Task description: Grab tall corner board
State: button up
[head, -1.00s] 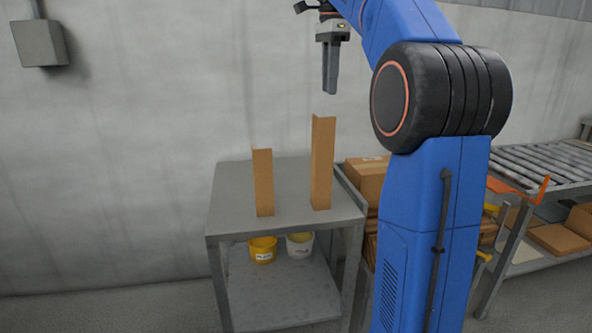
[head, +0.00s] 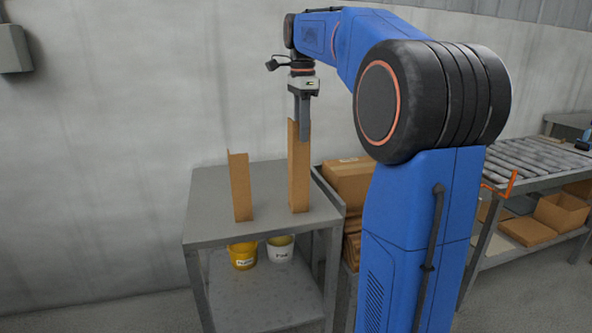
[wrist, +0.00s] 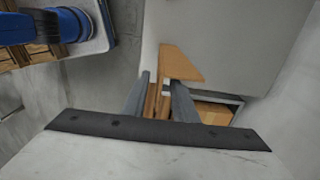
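The tall corner board (head: 299,178) is a brown L-section cardboard piece standing upright on the grey table in the head view. My gripper (head: 303,138) points straight down at its top, and its fingers overlap the board's upper end. In the wrist view, the fingers of my gripper (wrist: 159,82) stand apart, with brown board edges (wrist: 154,103) between them. Contact on both sides cannot be made out. A shorter corner board (head: 240,187) stands upright to the left, apart from the tall one; it probably shows as the tan shape in the wrist view (wrist: 182,65).
The grey table (head: 215,205) has bare room around the boards. A yellow bucket (head: 243,256) and a white bucket (head: 280,249) stand on its lower shelf. Cardboard boxes (head: 350,182) are close on the right, with a roller conveyor (head: 535,158) beyond. A wall stands behind.

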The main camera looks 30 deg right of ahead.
send_over(299, 167)
jog(key=shift+d+f, duration=0.2)
jog(key=shift+f, duration=1.1)
jog(key=shift+d+f, duration=0.2)
jog(key=shift+f, duration=1.05)
grip_shut()
